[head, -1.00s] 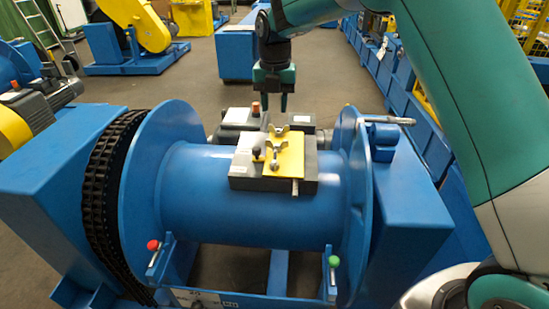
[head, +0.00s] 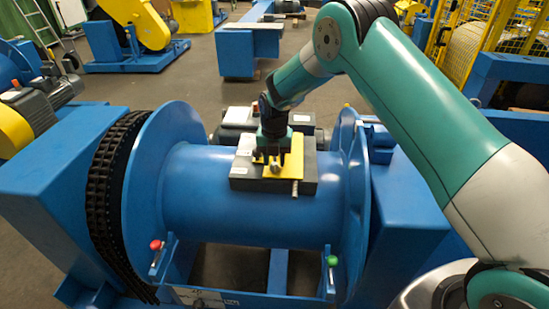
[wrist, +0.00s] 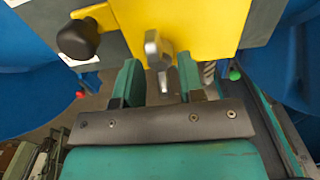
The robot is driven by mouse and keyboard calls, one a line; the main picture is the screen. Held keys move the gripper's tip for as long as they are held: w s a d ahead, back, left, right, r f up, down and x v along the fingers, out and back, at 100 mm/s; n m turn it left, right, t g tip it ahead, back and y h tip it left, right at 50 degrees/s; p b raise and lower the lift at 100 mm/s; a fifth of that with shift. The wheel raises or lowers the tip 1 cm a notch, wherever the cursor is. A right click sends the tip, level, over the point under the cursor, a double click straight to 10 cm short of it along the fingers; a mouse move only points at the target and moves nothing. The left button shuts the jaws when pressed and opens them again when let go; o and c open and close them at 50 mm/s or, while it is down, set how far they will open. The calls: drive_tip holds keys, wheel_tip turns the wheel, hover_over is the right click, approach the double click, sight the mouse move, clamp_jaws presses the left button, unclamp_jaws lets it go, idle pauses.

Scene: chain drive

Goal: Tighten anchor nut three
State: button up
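My gripper (wrist: 159,82) shows in the wrist view with its two teal fingers apart. A silver wing-shaped nut (wrist: 154,50) lies between and just beyond the fingertips, with a gap at least on its right side. The nut sits on a yellow plate (wrist: 205,20) on a dark grey box. In the head view my gripper (head: 270,157) points down over the yellow plate (head: 294,158), and the nut (head: 276,165) shows at its fingers. I see no number on the nut. The plate's far part is hidden behind my gripper.
A black round knob (wrist: 77,40) stands left of the nut in the wrist view. The grey box (head: 305,183) rests on a blue drum (head: 220,215) between two flanges. Red (head: 155,245) and green (head: 332,261) ball-tipped levers stand in front. A chain (head: 105,190) runs at left.

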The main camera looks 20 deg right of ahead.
drive_tip(key=shift+f, duration=0.25)
drive_tip(key=c, duration=0.6)
